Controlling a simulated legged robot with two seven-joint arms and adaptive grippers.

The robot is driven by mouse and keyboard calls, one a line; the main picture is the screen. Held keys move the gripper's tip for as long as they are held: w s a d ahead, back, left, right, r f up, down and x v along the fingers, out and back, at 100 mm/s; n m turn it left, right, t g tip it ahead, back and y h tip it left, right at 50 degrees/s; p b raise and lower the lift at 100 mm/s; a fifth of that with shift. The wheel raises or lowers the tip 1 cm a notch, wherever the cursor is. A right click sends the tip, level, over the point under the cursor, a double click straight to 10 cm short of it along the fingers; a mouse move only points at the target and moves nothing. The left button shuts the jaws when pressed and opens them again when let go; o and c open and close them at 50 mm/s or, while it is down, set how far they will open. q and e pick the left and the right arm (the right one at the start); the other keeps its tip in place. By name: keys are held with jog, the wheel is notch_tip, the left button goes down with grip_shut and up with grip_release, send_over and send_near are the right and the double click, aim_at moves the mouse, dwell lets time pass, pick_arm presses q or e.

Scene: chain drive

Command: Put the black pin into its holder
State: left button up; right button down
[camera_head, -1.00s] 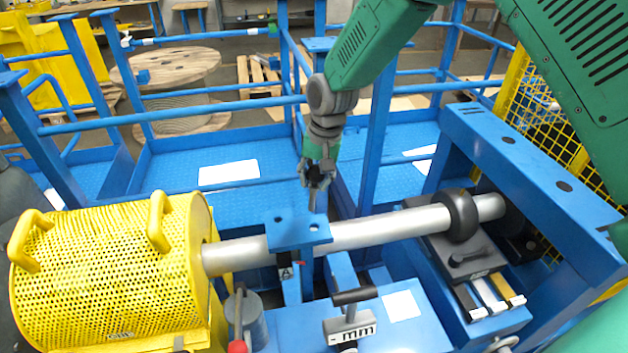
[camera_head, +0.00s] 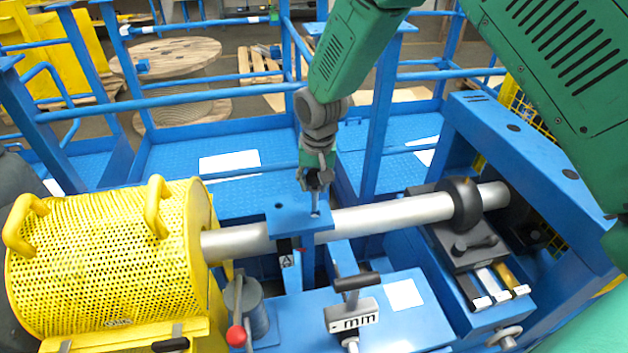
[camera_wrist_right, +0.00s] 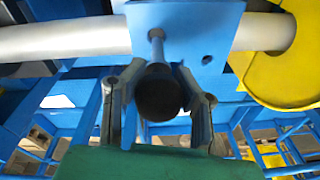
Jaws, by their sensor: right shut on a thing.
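My right gripper (camera_head: 315,184) is shut on the black pin, just above the blue plate (camera_head: 292,226) with small holes. In the right wrist view, the pin's round black head (camera_wrist_right: 158,95) sits between the two fingers, and its thin grey shaft (camera_wrist_right: 157,48) reaches over the blue plate (camera_wrist_right: 190,20). The shaft end is at the plate's right-hand hole in the head view; I cannot tell whether it has entered. The other hole (camera_head: 278,206) is empty and also shows in the wrist view (camera_wrist_right: 207,60). My left gripper is not in view.
A black T-handle (camera_head: 356,282) and a red-knobbed lever (camera_head: 236,335) stand in front. Blue railings (camera_head: 220,94) stand behind.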

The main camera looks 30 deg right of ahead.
aim_at(317, 178)
jog(key=shift+p, duration=0.65)
dwell(1.5)
jog(key=shift+f+b, duration=2.2)
jog(key=shift+f, duration=1.75)
jog(key=c, duration=1.2)
grip_release()
jog(key=shift+o, duration=0.2)
jog(key=shift+r, duration=0.2)
jog(key=r, duration=0.7)
jog(key=s+r, duration=0.1)
jog(key=r, duration=0.2)
jog(key=shift+s+r, duration=0.1)
jog(key=shift+r, duration=0.05)
jog(key=shift+s+r, duration=0.1)
jog(key=shift+r, duration=0.45)
